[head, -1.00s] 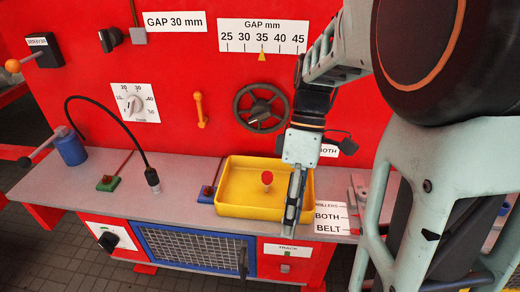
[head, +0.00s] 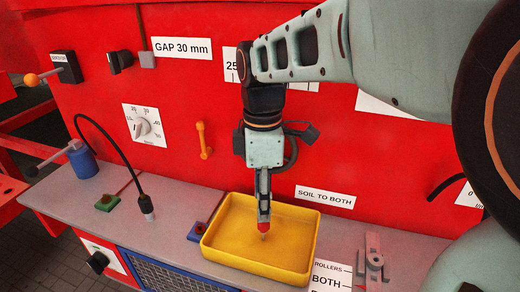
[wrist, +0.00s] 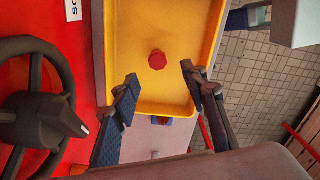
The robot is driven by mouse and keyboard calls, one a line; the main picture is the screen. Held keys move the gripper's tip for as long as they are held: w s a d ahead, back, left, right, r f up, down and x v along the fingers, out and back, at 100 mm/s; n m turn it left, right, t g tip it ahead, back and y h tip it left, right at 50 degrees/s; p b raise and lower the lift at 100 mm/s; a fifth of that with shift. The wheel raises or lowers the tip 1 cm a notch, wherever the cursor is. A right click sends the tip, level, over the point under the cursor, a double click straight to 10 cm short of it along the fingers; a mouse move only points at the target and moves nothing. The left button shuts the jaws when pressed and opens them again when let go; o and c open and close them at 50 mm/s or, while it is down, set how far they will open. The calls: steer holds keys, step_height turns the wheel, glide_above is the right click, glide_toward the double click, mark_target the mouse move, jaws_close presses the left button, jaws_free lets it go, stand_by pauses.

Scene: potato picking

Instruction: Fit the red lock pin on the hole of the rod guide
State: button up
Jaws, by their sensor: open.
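The red lock pin (head: 264,228) stands in the yellow tray (head: 213,243), with its red head uppermost and a thin stem below. My gripper (head: 264,212) points down directly over the pin, with its fingers close above or beside the head. In the wrist view my gripper (wrist: 160,77) is open and the red pin head (wrist: 157,60) shows between and beyond the two fingers, apart from both. A grey metal fixture (head: 374,262) on the bench to the right looks like the rod guide. Its hole cannot be made out.
The tray's raised rim surrounds the pin. A red button on a blue base (head: 197,230) stands left of the tray. A black gooseneck (head: 112,140) rises further left. The red panel (head: 180,90) with knobs and labels stands behind.

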mark_target(262, 231)
steer(key=shift+w+f, duration=0.15)
steer(key=shift+f, duration=0.05)
step_height(262, 231, down, 10)
steer(key=shift+f+b, duration=0.15)
steer(key=shift+b, duration=0.2)
jaws_close()
stand_by(0.4)
